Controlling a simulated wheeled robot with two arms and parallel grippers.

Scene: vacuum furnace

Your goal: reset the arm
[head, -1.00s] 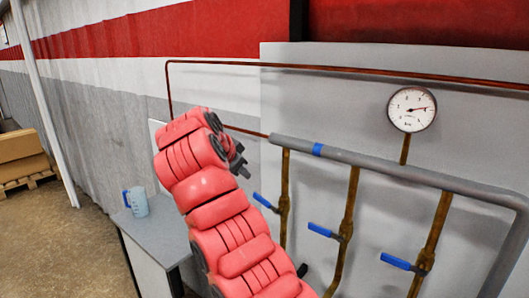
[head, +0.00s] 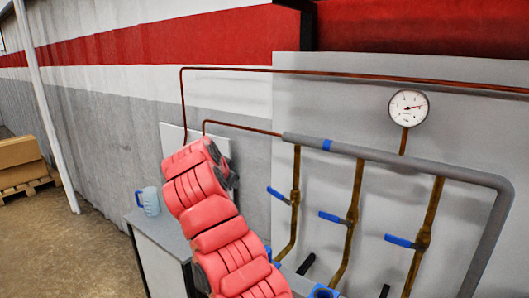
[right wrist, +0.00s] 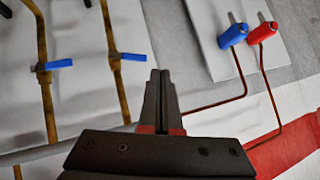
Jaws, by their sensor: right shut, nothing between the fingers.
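My right arm rises in red padding from the bottom of the head view. My right gripper (head: 232,178) is dark and mostly hidden behind the arm's end there. In the right wrist view its two fingers (right wrist: 160,78) are shut together with nothing between them. They point toward the wall and touch nothing that I can see. My left gripper is in neither current view.
A grey panel carries a pressure gauge (head: 408,108), a grey pipe (head: 400,166) and brown pipes with blue valve handles (head: 331,217). A blue jug (head: 149,201) stands on a grey table (head: 160,232). Blue (right wrist: 232,35) and red (right wrist: 264,33) handles sit on a white plate.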

